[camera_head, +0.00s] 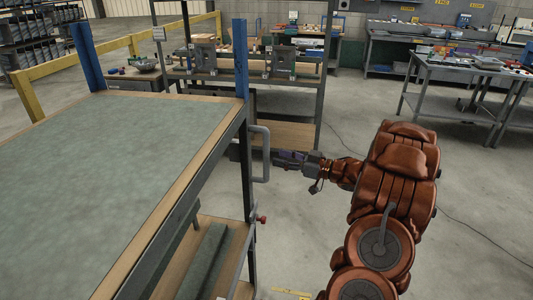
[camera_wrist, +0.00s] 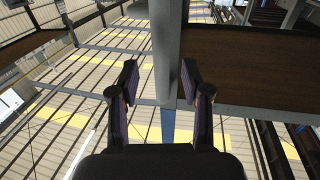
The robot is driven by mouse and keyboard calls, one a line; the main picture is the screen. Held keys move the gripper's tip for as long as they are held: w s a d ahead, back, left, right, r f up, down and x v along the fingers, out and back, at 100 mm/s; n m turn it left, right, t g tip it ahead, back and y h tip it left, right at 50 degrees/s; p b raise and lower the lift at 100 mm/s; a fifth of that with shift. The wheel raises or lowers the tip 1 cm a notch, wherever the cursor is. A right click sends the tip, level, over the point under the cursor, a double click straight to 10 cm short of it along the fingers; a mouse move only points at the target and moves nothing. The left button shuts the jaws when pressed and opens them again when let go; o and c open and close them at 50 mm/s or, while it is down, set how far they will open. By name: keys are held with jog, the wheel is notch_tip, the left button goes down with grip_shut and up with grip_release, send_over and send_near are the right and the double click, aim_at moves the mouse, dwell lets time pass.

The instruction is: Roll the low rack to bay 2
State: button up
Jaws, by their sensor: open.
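The low rack (camera_head: 150,118) fills the left of the head view. It has a green-grey top with a wooden edge, blue posts and a lower shelf. Its grey upright handle (camera_head: 265,153) is on the right side, near the far blue post. My gripper (camera_head: 274,156) is at the handle, reaching in from the right. In the wrist view my gripper (camera_wrist: 160,82) is open, with a finger on either side of the grey handle bar (camera_wrist: 164,45). I cannot tell whether the fingers touch it. No bay 2 marking is readable.
A taller shelf rack (camera_head: 308,95) with boxes and parts stands just behind the low rack. A yellow rail (camera_head: 45,73) runs at the left. Workbenches (camera_head: 470,70) stand at the back right. The concrete floor (camera_head: 480,190) on the right is open, crossed by a thin cable.

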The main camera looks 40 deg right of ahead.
jog(key=p, duration=0.1)
send_over(266, 176)
jog(key=shift+w+d, duration=0.3)
jog(key=shift+w, duration=0.15)
jog(key=shift+f, duration=0.1)
grip_shut()
dwell(0.4)
